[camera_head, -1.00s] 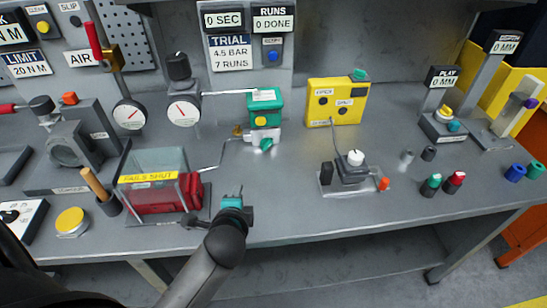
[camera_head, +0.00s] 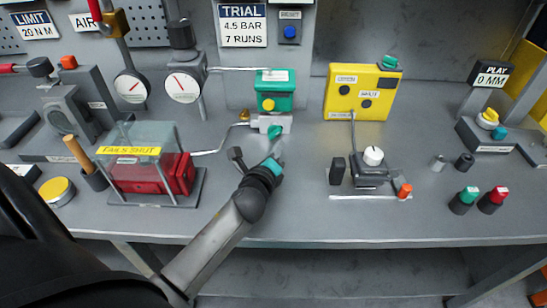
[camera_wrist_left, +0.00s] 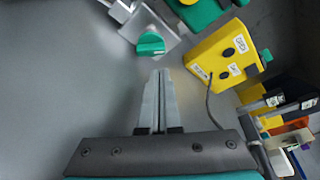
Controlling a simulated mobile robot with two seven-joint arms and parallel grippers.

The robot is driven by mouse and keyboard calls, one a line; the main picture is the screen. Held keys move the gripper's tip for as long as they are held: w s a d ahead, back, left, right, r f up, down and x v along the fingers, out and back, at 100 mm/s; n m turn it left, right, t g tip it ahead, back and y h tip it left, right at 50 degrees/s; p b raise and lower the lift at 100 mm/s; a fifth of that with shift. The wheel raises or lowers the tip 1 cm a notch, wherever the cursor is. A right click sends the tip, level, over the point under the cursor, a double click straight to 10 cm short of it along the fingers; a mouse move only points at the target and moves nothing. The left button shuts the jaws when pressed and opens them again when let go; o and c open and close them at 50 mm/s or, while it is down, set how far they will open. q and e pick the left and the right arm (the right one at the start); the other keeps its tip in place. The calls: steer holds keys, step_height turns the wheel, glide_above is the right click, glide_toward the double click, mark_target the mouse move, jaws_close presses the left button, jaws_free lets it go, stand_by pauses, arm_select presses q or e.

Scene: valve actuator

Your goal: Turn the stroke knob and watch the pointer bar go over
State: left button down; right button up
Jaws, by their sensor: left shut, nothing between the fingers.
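A green knob (camera_head: 274,131) with a pale stripe sits on the front of a grey block under a green box (camera_head: 275,92) with a yellow button. The knob (camera_wrist_left: 150,44) shows just ahead of the fingers in the left wrist view. I cannot read a label on it, so I cannot tell if it is the stroke knob. I cannot make out a pointer bar for certain. My left gripper (camera_head: 277,157) is shut and empty, in front of the knob. In the left wrist view its fingertips (camera_wrist_left: 159,74) are together, apart from the knob. My right gripper is not in view.
A yellow box (camera_head: 361,93) stands right of the green box, cabled to a small device with a white knob (camera_head: 373,156). A clear case (camera_head: 140,150) over a red part stands left of my gripper. Two dial gauges (camera_head: 182,86) stand behind it. Bench between them is clear.

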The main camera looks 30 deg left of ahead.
mark_target(275, 133)
arm_select(q)
steer(key=x, duration=0.3)
steer(key=shift+w+f+b, duration=0.1)
steer(key=shift+w+b, duration=0.2)
steer(key=shift+w+a, duration=0.1)
steer(key=shift+w, duration=0.1)
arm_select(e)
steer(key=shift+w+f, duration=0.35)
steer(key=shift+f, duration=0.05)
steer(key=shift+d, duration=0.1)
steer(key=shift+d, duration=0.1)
